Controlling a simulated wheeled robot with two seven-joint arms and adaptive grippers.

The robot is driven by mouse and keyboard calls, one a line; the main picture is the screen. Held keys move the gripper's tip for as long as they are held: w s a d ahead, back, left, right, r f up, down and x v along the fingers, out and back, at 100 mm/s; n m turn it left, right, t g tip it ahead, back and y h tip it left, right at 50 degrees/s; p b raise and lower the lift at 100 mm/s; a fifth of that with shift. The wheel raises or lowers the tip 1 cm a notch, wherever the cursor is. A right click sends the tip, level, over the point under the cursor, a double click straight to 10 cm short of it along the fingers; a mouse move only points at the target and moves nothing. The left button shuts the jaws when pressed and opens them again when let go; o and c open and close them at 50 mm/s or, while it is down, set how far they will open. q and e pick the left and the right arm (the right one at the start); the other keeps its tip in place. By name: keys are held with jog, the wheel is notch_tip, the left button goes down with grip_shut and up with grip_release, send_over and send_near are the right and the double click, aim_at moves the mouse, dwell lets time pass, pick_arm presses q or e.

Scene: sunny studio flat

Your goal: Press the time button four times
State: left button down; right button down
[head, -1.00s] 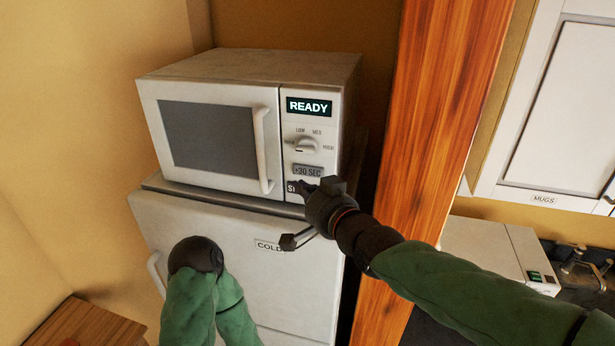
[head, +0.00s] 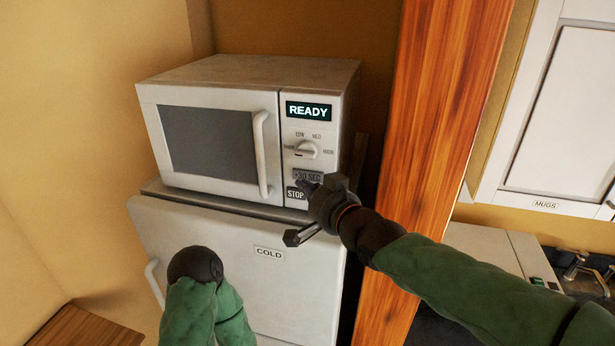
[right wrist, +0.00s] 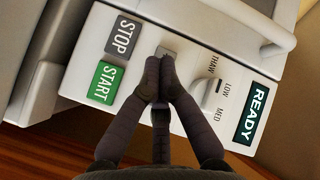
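The time button, a grey key marked +30 SEC (head: 308,175), is on the control panel of a white microwave (head: 250,73). The microwave's display (head: 309,111) reads READY. My right gripper (head: 303,186) is shut and empty, its fingertips at the lower part of the time button. In the right wrist view, the closed fingertips (right wrist: 160,68) cover most of the button (right wrist: 167,50); whether they touch it or it is pushed in, I cannot tell. My left gripper (head: 195,266) is low in front of the fridge, and its fingers are hidden.
Below the time button is a STOP key (head: 295,194); a green START key (right wrist: 105,82) shows in the right wrist view. A power knob (head: 306,149) sits above. The microwave stands on a white fridge (head: 215,225). A wooden post (head: 440,100) is close on the right.

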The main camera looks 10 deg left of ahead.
dwell(0.8)
jog(key=shift+w+p, duration=0.45)
jog(key=shift+p, duration=0.15)
jog(key=shift+w+p, duration=0.3)
jog(key=shift+p, duration=0.15)
dwell(0.6)
dwell(0.3)
jog(key=shift+s+b, duration=0.75)
jog(key=shift+b, duration=0.4)
jog(key=s+p, duration=0.2)
jog(key=s, duration=0.3)
dwell(0.5)
